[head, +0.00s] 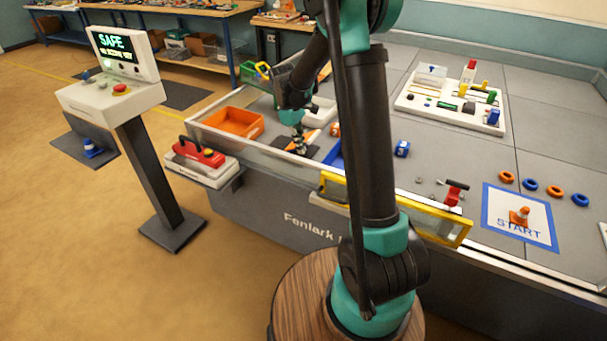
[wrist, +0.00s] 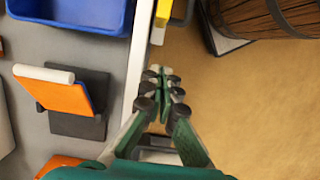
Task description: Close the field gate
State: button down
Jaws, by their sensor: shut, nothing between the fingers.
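The field gate (head: 418,214) is a clear panel in a yellow frame at the front edge of the grey table. My arm hides its middle, and I cannot tell how far it stands open. Yellow parts, likely the gate's end (wrist: 180,10), show at the top of the wrist view, by the white table wall. My gripper (head: 300,148) points down near the front wall, left of the gate. In the wrist view my gripper (wrist: 165,78) is shut and empty, apart from the yellow parts, with its fingertips beside the wall on the floor side.
The clear front wall (head: 255,150) runs left of the gate. A blue bin (wrist: 75,12) and an orange flap on a dark base (wrist: 65,95) lie inside it. A red-handled box (head: 200,160) sits on an outer shelf. A control stand (head: 115,95) is at left.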

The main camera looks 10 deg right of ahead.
aim_at(305, 169)
jog(key=x, duration=1)
jog(key=shift+w+a, duration=0.1)
jog(key=shift+a, duration=0.15)
jog(key=shift+s+d+f, duration=0.1)
jog(key=shift+s+d, duration=0.5)
jog(key=shift+d, duration=0.25)
jog(key=shift+s+d, duration=0.6)
jog(key=shift+d, duration=0.25)
jog(key=shift+d, duration=0.1)
